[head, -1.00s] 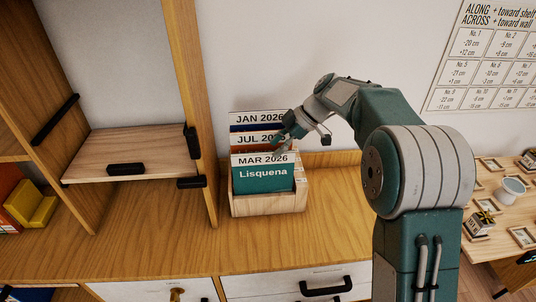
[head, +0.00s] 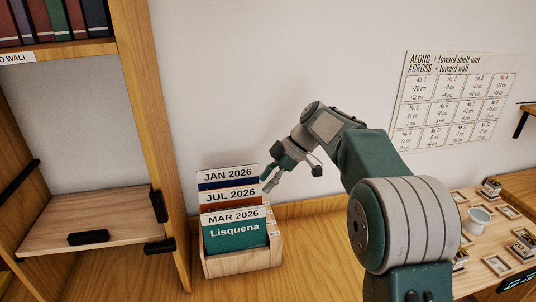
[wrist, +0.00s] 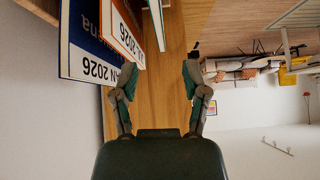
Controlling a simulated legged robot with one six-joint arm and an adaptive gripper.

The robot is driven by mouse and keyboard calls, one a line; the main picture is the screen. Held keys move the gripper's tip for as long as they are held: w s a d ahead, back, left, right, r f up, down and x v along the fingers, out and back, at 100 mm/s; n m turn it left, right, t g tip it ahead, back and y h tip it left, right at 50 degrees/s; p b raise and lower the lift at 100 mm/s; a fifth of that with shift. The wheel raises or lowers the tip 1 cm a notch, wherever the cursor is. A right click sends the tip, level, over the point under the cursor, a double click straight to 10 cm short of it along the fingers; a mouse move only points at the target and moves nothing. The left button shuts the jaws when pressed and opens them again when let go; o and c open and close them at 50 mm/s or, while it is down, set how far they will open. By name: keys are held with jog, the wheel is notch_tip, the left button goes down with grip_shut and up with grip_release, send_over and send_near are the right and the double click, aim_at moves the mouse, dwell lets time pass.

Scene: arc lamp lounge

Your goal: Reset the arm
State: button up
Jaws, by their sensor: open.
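My gripper (head: 268,182) is in the head view just right of the card box and level with its tallest cards. In the wrist view my gripper (wrist: 158,85) shows its two fingers spread apart with nothing between them. The wooden card box (head: 243,262) stands on the counter and holds several dated cards. The front card (head: 235,236) reads MAR 2026 and Lisquena. Behind it stand the JUL 2026 card (head: 231,195) and the JAN 2026 card (head: 226,175). Cards also show upside down at the upper left of the wrist view (wrist: 90,45).
A shelf unit (head: 160,130) with black handles rises on the left. A printed chart (head: 455,98) hangs on the wall. The counter (head: 315,250) right of the box is clear.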

jog(key=s+d+r+m+t+h, duration=0.1)
jog(key=s+d+m+t+h, duration=0.1)
jog(key=s+d+m, duration=0.45)
jog(key=s+d+r+m+t+h, duration=0.15)
jog(key=s+m, duration=0.25)
jog(key=s, duration=0.5)
jog(key=s+d+r+m+t+h, duration=0.1)
jog(key=s+d+m+t+h, duration=0.1)
jog(key=s+d+m, duration=0.4)
jog(key=s+d+f+m+t+h, duration=0.2)
jog(key=s+d+f+m, duration=0.1)
jog(key=s, duration=0.6)
jog(key=shift+s+d+f+m, duration=0.25)
jog(key=shift+f+m, duration=0.2)
jog(key=shift+f, duration=0.5)
